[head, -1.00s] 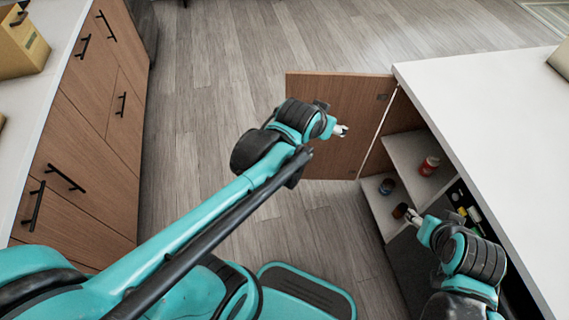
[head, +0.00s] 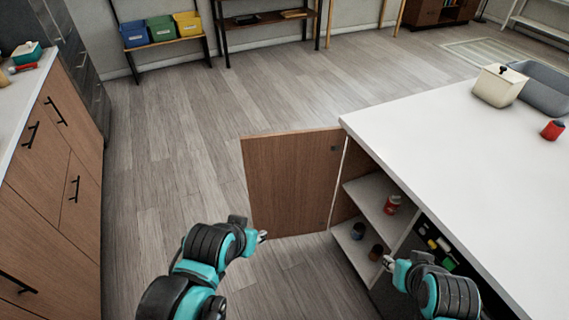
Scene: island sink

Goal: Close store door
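The store door (head: 290,182) is a brown wood panel hinged on the white-topped island cabinet. It stands wide open, swung out to the left, and the shelves (head: 372,205) inside show. My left gripper (head: 262,236) is close to the door's lower left edge; I cannot tell whether it touches. Its fingers look small and close together. My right gripper (head: 388,262) is in front of the open cabinet, near the lower shelf. Its fingers are too small to read clearly.
A red can (head: 392,204) stands on the upper shelf, with a dark jar (head: 376,252) and a blue-and-red jar (head: 357,231) below. The white countertop (head: 440,150) edges the right. Drawers (head: 50,170) line the left. Floor (head: 180,130) between is clear.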

